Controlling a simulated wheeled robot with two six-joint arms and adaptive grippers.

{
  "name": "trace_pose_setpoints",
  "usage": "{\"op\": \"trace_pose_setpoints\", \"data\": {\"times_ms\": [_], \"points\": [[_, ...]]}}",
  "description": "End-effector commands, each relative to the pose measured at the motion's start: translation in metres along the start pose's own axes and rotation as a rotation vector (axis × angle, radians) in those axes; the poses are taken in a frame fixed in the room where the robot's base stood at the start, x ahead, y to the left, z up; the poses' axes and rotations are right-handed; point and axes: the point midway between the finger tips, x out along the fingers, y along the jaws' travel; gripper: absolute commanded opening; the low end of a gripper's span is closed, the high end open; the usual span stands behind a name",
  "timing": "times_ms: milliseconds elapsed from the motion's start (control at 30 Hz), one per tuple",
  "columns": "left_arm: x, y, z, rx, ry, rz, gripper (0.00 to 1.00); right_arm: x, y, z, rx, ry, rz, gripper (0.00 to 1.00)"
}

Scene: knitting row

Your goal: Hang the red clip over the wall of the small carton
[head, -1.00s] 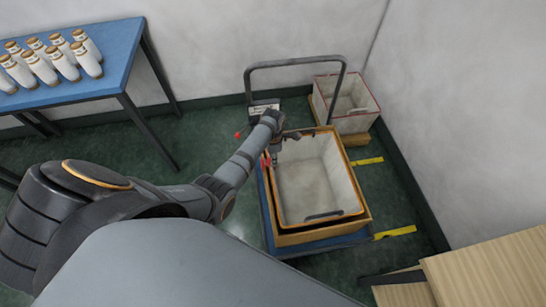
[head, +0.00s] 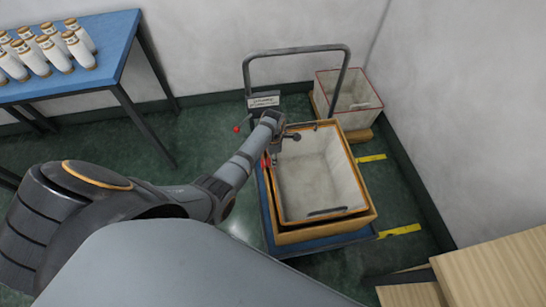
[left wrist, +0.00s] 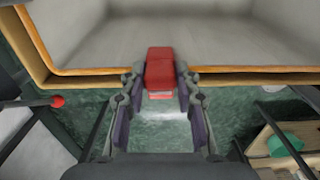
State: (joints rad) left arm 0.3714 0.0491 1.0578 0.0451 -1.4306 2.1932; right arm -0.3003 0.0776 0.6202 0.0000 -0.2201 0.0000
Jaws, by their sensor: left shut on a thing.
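The red clip (left wrist: 160,70) is between the fingers of my left gripper (left wrist: 160,86) in the left wrist view, and the gripper is shut on it. In the head view my left gripper (head: 272,158) is at the left wall of an orange-rimmed, pale-lined carton (head: 325,215); a little red shows there. In the wrist view the clip overlaps the carton's orange rim (left wrist: 85,73). I cannot tell whether it touches or straddles the wall. A smaller carton with a red rim (head: 348,112) stands behind at the right. My right gripper is not in view.
The orange-rimmed carton stands on a blue trolley (head: 300,249) with a grey handle (head: 295,51). A small red ball (head: 236,129) is left of the handle. A blue table (head: 108,62) with several white bottles is at the left. A wooden surface (head: 495,270) is at the lower right.

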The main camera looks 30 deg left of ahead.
Motion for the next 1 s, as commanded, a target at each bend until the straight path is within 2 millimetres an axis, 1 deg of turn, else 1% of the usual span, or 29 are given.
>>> {"op": "trace_pose_setpoints", "data": {"times_ms": [33,67,200,233,500,600,667,900,1000], "points": [[0.0,0.0,0.0,0.0,0.0,0.0,0.14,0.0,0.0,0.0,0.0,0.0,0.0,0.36],[0.0,0.0,0.0,0.0,0.0,0.0,0.35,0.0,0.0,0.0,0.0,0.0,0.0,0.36],[0.0,0.0,0.0,0.0,0.0,0.0,0.54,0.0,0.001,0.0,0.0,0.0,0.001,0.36],[0.0,0.0,0.0,0.0,0.0,0.0,0.57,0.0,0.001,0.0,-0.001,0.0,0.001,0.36],[0.0,0.0,0.0,0.0,0.0,0.0,0.57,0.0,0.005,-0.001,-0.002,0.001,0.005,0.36],[-0.007,0.0,0.0,0.0,0.0,0.0,0.57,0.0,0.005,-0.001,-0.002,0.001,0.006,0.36],[-0.016,0.001,0.001,0.0,-0.002,0.002,0.57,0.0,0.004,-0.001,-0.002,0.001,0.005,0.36],[-0.074,0.001,0.001,-0.001,-0.002,0.004,0.57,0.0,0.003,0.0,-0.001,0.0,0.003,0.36],[-0.095,0.001,0.0,-0.001,-0.001,0.003,0.57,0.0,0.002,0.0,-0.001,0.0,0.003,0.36]]}}
